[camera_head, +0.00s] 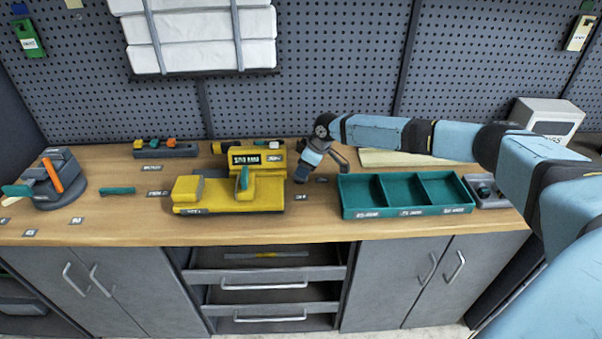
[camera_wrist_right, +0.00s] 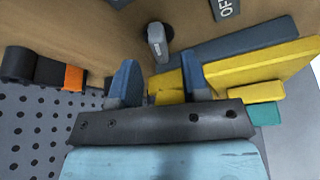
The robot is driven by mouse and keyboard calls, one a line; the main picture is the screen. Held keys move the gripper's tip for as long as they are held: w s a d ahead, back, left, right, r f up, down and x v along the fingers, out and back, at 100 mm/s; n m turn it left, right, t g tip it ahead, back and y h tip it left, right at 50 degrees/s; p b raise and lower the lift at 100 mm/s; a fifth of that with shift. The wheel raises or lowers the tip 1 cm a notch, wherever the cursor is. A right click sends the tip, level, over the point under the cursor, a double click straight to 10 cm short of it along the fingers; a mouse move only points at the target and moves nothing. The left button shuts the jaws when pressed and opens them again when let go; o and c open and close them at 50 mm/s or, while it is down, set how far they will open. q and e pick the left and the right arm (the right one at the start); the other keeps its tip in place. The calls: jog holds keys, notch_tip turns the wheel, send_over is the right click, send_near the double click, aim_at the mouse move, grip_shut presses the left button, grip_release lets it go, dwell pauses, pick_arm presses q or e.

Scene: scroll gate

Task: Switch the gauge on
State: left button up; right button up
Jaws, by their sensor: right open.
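A yellow machine (camera_head: 232,188) with a black display plate (camera_head: 246,158) and a green lever (camera_head: 243,178) stands mid-bench; I cannot tell whether it is the gauge. Its yellow side shows at the right of the right wrist view (camera_wrist_right: 250,65). My right gripper (camera_head: 303,174) points down just right of it. In the right wrist view the jaws (camera_wrist_right: 158,75) are open and empty. A small grey switch lever (camera_wrist_right: 157,42) on a dark round base stands on the wood beyond the fingertips, roughly between them. A label reading "OFF" (camera_wrist_right: 228,8) lies near it. My left gripper is not in view.
A green three-part tray (camera_head: 405,212) stands right of the gripper, with a small grey device (camera_head: 487,190) beyond it. A grey device with an orange handle (camera_head: 68,192) stands at the far left. The pegboard (camera_head: 330,60) closes off the back.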

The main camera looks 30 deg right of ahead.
jog(key=shift+x, duration=1.2)
jog(key=shift+w+a+f, duration=0.15)
jog(key=shift+w+f, duration=0.05)
jog(key=shift+f, duration=0.35)
grip_shut()
jog(key=shift+f+n+y+b, duration=0.25)
jog(key=shift+n+y+b, duration=0.05)
jog(key=shift+n+b, duration=0.5)
jog(key=n, duration=0.1)
jog(key=n+g+b, duration=0.1)
jog(key=shift+r+n+y, duration=0.3)
jog(key=shift+n, duration=0.1)
